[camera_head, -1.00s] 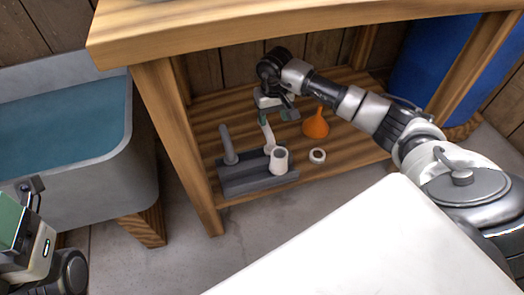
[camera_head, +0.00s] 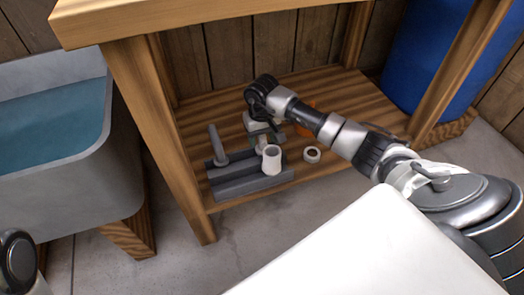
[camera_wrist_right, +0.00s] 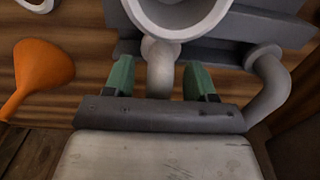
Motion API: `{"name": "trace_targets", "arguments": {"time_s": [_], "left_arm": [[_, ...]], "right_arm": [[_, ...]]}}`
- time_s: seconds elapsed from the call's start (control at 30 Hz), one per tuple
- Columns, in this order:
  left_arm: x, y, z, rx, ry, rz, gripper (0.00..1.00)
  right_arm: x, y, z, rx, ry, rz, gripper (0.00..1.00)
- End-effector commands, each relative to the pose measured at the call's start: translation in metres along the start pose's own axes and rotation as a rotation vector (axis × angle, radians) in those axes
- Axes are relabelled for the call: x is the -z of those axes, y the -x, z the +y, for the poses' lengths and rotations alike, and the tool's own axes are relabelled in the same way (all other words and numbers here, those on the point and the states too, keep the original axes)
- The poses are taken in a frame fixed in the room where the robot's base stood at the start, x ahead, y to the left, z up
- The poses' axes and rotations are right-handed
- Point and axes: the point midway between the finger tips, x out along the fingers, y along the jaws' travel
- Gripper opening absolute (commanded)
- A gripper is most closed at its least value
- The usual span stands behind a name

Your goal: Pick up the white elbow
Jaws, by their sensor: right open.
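The white elbow (camera_wrist_right: 160,68) is a narrow, pale curved pipe. In the right wrist view it stands between the two green fingertips of my right gripper (camera_wrist_right: 160,82), with a finger apart on each side. In the head view my right gripper (camera_head: 266,133) is low over the shelf, open, and hides most of the elbow (camera_head: 261,144). A wide white cup-like piece (camera_head: 271,159) stands right in front of the elbow; its round mouth (camera_wrist_right: 180,32) shows at the top of the wrist view. My left gripper is out of view.
A grey holder block (camera_head: 240,186) lies under these pieces, with an upright grey pipe (camera_head: 216,146) at its left. A white ring (camera_head: 312,154) and an orange funnel (camera_wrist_right: 38,72) are close by. The table top (camera_head: 150,18) overhangs; a wooden leg (camera_head: 160,140) stands left.

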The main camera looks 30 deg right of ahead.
Motion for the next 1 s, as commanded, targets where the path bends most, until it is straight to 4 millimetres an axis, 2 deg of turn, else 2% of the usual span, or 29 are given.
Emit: {"name": "trace_targets", "arguments": {"time_s": [0.07, 0.43, 0.77, 0.87, 1.0], "left_arm": [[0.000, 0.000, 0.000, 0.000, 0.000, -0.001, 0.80], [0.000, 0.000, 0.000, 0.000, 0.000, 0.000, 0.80], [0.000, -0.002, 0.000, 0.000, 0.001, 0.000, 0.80], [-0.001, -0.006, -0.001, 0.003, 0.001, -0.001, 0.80], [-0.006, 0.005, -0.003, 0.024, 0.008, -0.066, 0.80]], "right_arm": [[0.000, 0.001, 0.000, 0.000, 0.000, 0.000, 0.56], [0.000, 0.001, 0.000, 0.000, 0.000, 0.000, 0.01], [0.000, 0.004, 0.000, 0.000, 0.000, 0.001, 0.00], [0.001, 0.016, 0.001, 0.000, 0.000, 0.003, 0.00], [0.001, 0.045, 0.001, -0.001, 0.000, 0.004, 0.00]]}}
